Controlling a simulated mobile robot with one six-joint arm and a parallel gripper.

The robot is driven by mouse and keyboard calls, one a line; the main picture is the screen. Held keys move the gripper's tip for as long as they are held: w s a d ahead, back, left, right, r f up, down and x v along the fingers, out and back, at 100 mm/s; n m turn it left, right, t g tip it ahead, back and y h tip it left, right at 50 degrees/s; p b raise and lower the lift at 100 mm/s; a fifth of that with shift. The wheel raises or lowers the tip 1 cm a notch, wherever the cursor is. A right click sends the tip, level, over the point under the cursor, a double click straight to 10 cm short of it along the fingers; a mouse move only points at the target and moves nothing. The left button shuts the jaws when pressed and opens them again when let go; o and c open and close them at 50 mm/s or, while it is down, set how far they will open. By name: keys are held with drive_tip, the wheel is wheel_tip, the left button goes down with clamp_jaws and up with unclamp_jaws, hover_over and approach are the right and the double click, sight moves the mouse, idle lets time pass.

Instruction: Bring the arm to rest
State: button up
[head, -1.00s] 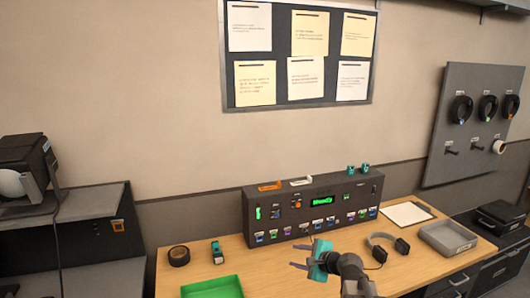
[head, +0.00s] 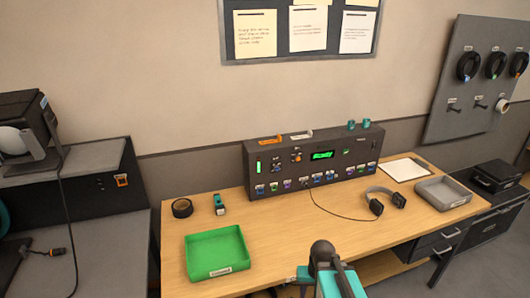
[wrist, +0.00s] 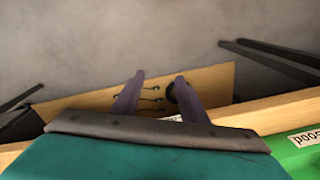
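My gripper (wrist: 160,78) shows in the wrist view with its two purple fingers apart and nothing between them. The teal gripper body fills the lower part of that view. In the head view my arm (head: 325,258) is at the bottom middle, at the front edge of the wooden table (head: 215,255). The fingers cannot be clearly made out there.
A green tray (head: 216,232) is on the table left of my arm and also shows in the wrist view (wrist: 300,150). Black tape (head: 182,208), headphones (head: 388,197), a clipboard (head: 407,170) and a grey tray (head: 444,204) lie on the table. The tabletop before the console is mostly clear.

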drive_tip(key=s+f+g+b, duration=0.2)
drive_tip(key=s+f+b, duration=0.5)
drive_tip(key=f, duration=0.6)
drive_tip(key=s+f+g+b, duration=0.1)
drive_tip(key=s+f+b, duration=0.6)
drive_tip(key=s+f, duration=0.3)
drive_tip(key=s+f+g+b, duration=0.2)
drive_tip(key=s+f+b, duration=0.6)
drive_tip(key=f, duration=0.9)
drive_tip(key=shift+s+d+f+n+g, duration=0.25)
drive_tip(key=shift+s+f+n+g, duration=0.1)
drive_tip(key=shift+s, duration=0.25)
